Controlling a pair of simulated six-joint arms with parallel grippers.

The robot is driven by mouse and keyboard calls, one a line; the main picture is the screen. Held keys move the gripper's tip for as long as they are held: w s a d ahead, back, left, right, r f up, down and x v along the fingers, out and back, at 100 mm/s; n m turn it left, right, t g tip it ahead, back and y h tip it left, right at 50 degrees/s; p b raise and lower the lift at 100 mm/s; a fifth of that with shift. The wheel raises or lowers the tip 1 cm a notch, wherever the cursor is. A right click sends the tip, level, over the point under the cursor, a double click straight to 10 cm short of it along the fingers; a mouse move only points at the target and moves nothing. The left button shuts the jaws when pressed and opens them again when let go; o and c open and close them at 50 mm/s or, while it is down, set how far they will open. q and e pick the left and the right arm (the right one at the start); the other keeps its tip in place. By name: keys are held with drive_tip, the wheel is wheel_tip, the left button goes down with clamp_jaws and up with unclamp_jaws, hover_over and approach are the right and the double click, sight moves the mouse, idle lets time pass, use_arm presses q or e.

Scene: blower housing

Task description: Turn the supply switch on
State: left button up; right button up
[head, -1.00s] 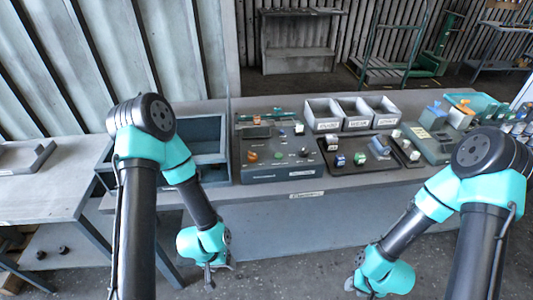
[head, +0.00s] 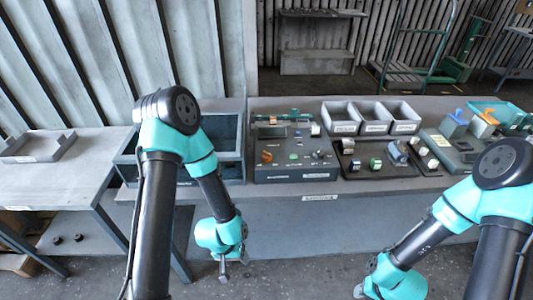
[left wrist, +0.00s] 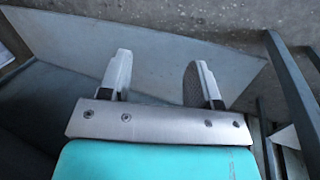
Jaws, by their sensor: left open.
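A dark grey control box (head: 296,174) stands on the bench, right of the middle of the left arm in the head view. Its top carries an orange knob (head: 267,156), a green button (head: 293,156) and small dark controls. The labels are too small to read, so I cannot tell which control is the supply switch or how it is set. My left gripper (head: 223,273) hangs low in front of the bench, well away from the box. In the left wrist view the left gripper (left wrist: 160,80) is open and empty. My right gripper (head: 360,291) is low at the bottom edge, its jaws unclear.
An open blue-grey bin (head: 229,172) stands left of the box, partly behind my left arm. Three grey bins (head: 373,128) stand behind a dark tray (head: 360,171) with small parts. A side table (head: 30,175) is at the left. The floor before the bench is clear.

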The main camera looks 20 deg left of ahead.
use_arm(q)
drive_tip(key=w+d+r+g, duration=0.1)
drive_tip(key=w+d+r, duration=0.3)
drive_tip(key=d, duration=0.4)
drive_tip(key=w+d+r+g, duration=0.2)
drive_tip(key=w+d+r, duration=0.3)
drive_tip(key=d, duration=0.2)
drive_tip(key=w+d+r+n+y, duration=0.1)
drive_tip(key=w+d+r, duration=0.25)
drive_tip(key=r, duration=0.35)
drive_tip(key=w+d+r+n, duration=0.1)
drive_tip(key=w+d+r, duration=0.1)
drive_tip(key=d+r, duration=0.4)
drive_tip(key=w+a+r+n+t+y, duration=0.1)
drive_tip(key=w+a+r+n, duration=0.3)
drive_tip(key=a+r, duration=0.6)
drive_tip(key=w+a+r+n+t+y, duration=0.1)
drive_tip(key=w+a+r+n+y, duration=0.1)
drive_tip(key=w+a+r+n, duration=0.2)
drive_tip(key=w+a+r, duration=0.3)
drive_tip(key=a+r, duration=0.3)
drive_tip(key=r, duration=0.3)
drive_tip(key=shift+a+r+n, duration=0.3)
drive_tip(key=shift+a+r, duration=0.05)
drive_tip(key=shift+r, duration=0.05)
